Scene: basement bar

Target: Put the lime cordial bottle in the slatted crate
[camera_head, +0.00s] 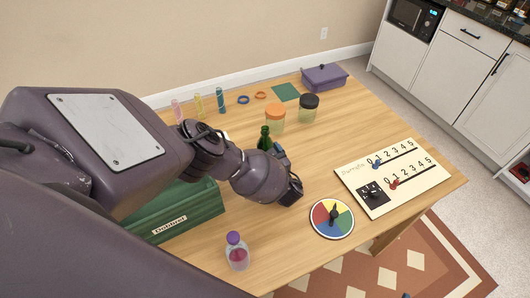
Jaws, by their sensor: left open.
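A dark green bottle (264,139), which looks like the lime cordial bottle, stands upright on the wooden table; only its neck and shoulder show behind my arm. My left gripper (289,170) is open, right beside and in front of the bottle. I cannot tell whether the bottle is between its fingers, as my wrist covers its lower part. A green crate (181,215) with a white label on its front stands at the table's left. My left arm hides much of the crate and its inside. My right gripper is out of view.
A purple-capped bottle (237,254) stands in front of the crate. Two jars, with an orange lid (274,118) and a black lid (308,108), stand behind the green bottle. A colour spinner (332,218) and a number board (393,178) lie at right. A purple lidded dish (324,78) stands at the back.

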